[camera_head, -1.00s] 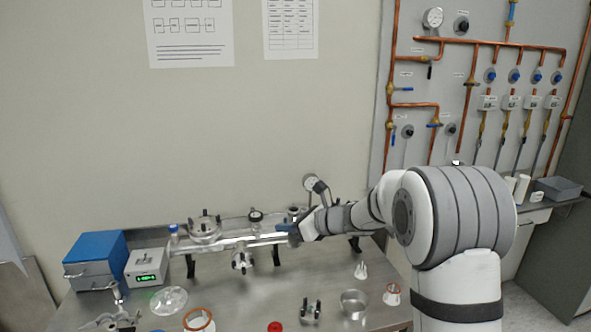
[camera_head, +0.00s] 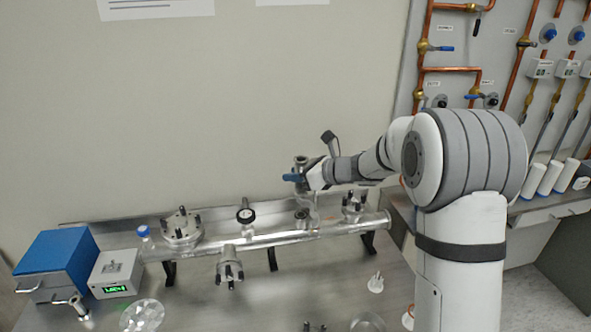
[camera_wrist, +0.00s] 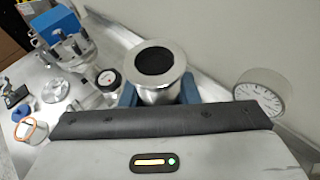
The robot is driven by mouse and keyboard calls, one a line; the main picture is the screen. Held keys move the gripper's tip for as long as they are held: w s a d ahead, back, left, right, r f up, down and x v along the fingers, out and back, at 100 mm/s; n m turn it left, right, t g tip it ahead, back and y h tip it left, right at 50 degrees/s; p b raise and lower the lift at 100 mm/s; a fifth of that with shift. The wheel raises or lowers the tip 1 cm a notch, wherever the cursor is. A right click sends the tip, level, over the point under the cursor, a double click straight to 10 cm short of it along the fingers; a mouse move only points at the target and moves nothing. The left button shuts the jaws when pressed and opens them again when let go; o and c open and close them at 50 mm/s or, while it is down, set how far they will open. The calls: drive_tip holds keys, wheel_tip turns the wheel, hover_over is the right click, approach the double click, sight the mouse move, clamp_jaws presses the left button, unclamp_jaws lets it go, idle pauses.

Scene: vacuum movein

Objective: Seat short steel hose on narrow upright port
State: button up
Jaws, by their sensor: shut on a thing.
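A short steel hose (camera_head: 301,161) with a round flanged end is held upright in my gripper (camera_head: 294,178). In the wrist view, the hose's flange (camera_wrist: 170,53) faces the camera with a dark opening, and the blue fingers (camera_wrist: 158,95) close on its sides. In the head view, a narrow upright port (camera_head: 302,213) stands on the long steel manifold (camera_head: 290,238), below my gripper. The hose appears above this port, apart from it, but its lower end is partly hidden by my gripper.
A clamped flange (camera_head: 352,205) stands to the right, a black-rimmed gauge (camera_head: 245,214) and a large clamped flange (camera_head: 181,226) to the left. A blue box (camera_head: 55,264) stands far left. In the wrist view, a white dial (camera_wrist: 259,103) is at right.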

sight(297, 192)
drive_tip(key=shift+f+b, duration=1.35)
drive_tip(key=shift+f, duration=1.3)
drive_tip(key=shift+f+b, duration=0.4)
drive_tip(key=shift+b, duration=0.2)
drive_tip(key=shift+s+d+b, duration=0.1)
drive_tip(key=shift+b, duration=0.85)
drive_tip(key=shift+f+b, duration=0.5)
drive_tip(key=shift+b, duration=0.2)
drive_tip(key=o, duration=1.1)
